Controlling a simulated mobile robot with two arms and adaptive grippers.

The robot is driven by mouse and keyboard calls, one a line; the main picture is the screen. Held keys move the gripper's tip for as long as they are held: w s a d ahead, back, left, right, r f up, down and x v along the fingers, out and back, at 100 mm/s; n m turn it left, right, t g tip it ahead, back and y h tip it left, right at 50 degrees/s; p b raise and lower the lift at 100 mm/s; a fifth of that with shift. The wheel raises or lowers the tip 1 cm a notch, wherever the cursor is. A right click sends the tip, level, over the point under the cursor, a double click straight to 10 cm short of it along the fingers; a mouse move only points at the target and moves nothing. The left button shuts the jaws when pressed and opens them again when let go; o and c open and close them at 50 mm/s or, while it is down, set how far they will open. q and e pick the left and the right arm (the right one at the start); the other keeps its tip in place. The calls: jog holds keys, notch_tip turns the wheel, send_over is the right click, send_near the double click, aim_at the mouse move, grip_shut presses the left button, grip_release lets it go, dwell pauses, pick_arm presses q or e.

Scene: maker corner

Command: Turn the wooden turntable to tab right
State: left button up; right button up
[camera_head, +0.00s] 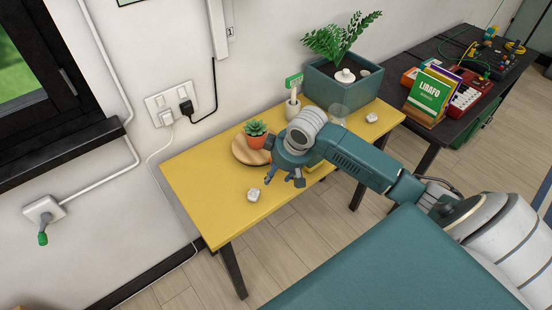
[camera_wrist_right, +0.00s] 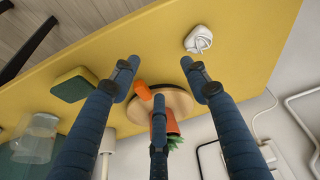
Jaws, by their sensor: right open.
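The wooden turntable (camera_head: 241,151) is a round board lying on the yellow table. A small plant in an orange pot (camera_head: 256,142) stands on it. The right wrist view shows the turntable (camera_wrist_right: 182,100) with an orange tab (camera_wrist_right: 143,90) at its edge, and the pot (camera_wrist_right: 171,126) partly behind a finger. In the head view my right gripper hides the tab. My right gripper (camera_head: 284,180) is open, its fingers spread, above the table by the turntable's near right side. In the wrist view its fingertips (camera_wrist_right: 158,68) are around the tab's area without visible contact. My left gripper is out of view.
A small white object (camera_head: 253,195) lies near the table's front edge. A glass jug (camera_head: 339,112), another white object (camera_head: 372,117) and a teal planter (camera_head: 343,87) are farther right. The table's left end is clear.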

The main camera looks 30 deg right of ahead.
jog(key=w+d+r+m, duration=0.1)
jog(key=w+d+r, duration=0.3)
jog(key=d, duration=0.2)
jog(key=x, duration=0.3)
jog(key=p+x, duration=0.1)
jog(key=x, duration=0.6)
jog(key=shift+w, duration=0.4)
jog(key=shift+d, duration=0.1)
jog(key=shift+c, duration=0.5)
grip_shut()
